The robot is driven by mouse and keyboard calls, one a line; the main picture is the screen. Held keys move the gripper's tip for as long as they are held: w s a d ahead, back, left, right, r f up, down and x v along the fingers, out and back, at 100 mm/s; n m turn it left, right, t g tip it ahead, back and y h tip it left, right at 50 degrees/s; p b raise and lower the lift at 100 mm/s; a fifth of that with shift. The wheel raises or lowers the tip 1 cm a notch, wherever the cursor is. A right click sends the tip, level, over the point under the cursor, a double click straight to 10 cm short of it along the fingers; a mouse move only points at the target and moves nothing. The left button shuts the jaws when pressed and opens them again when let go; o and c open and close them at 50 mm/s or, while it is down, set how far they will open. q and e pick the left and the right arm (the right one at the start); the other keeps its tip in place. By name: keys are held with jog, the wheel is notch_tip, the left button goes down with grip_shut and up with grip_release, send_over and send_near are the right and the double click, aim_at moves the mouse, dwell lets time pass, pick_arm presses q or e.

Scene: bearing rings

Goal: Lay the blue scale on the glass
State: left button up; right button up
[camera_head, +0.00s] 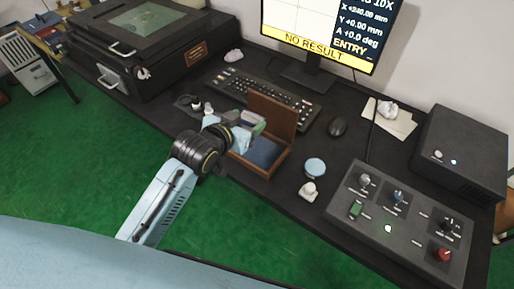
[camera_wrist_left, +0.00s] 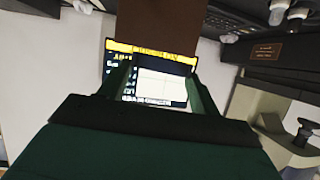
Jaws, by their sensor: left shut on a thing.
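My left gripper (camera_head: 247,132) is over the open wooden box (camera_head: 283,141) on the desk. It is shut on a thin piece, mostly hidden by the fingers in the head view. In the left wrist view a dark bluish strip (camera_wrist_left: 166,64) shows between the fingers; it looks to be the blue scale, but its full shape cannot be made out. The glass (camera_head: 141,19) is the greenish pane on top of the black measuring machine (camera_head: 158,53) at the back left, well away from the gripper. My right gripper is not in view.
A keyboard (camera_head: 262,93) and monitor (camera_head: 318,36) stand behind the box. A mouse (camera_head: 338,127), a light blue round pad (camera_head: 315,167), a white knobbed piece (camera_head: 308,192) and a control panel (camera_head: 400,222) lie to the right. Small dark items (camera_head: 188,103) lie left of the box.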

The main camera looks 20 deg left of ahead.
pick_arm(q)
jog(key=w+f+m+h, duration=0.1)
jog(key=w+f, duration=0.3)
jog(key=f, duration=0.4)
jog(key=shift+w+d+f, duration=0.2)
jog(key=shift+w+f, duration=0.05)
jog(key=shift+f, duration=0.1)
jog(key=shift+f, duration=0.1)
